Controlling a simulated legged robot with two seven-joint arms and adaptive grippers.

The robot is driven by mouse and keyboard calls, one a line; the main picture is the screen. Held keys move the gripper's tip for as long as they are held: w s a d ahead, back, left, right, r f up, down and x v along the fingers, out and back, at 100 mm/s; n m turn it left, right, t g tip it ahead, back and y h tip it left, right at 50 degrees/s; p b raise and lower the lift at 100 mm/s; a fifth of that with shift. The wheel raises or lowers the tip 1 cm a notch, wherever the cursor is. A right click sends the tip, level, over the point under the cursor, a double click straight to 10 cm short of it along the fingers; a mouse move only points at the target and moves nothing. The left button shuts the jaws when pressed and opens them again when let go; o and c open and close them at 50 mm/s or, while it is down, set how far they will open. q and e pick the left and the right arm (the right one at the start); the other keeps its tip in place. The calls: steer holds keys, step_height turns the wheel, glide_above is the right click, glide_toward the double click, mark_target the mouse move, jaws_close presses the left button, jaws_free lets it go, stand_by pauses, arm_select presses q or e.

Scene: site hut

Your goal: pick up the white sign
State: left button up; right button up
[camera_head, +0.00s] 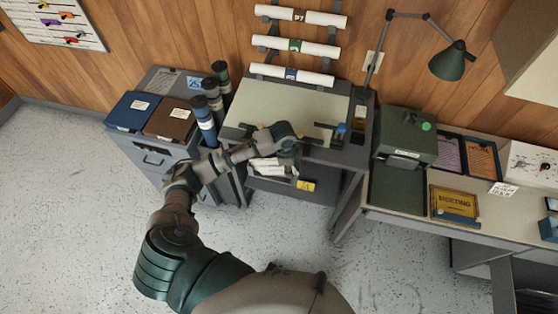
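I cannot tell whether this card is the white sign. My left arm reaches up from the bottom to the front of the drafting table. My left gripper (284,160) is at the table's front edge, far to the left of the card. White pieces (265,172) show just below its wrist; I cannot tell whether it touches them. Its fingers are too small and hidden to read. My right gripper is not in view.
A grey cabinet (155,158) with blue and brown binders and dark tubes stands left. A green machine (408,135), trays and a white panel (530,165) crowd the right desk (400,218). The left floor is clear.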

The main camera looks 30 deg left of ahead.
arm_select(q)
step_height(320, 180, up, 10)
steer(key=m+y, duration=0.1)
glide_above(274, 161)
steer(key=a+g, duration=0.1)
steer(key=f, duration=1.1)
steer(key=shift+w+f+p, duration=0.15)
steer(key=shift+w+p, duration=0.25)
step_height(274, 161, down, 4)
steer(key=shift+s+d+f+p, duration=0.15)
steer(key=shift+f+p, duration=0.05)
steer(key=shift+p, duration=0.15)
steer(key=shift+f, duration=0.5)
steer(key=shift+d, duration=0.1)
jaws_close()
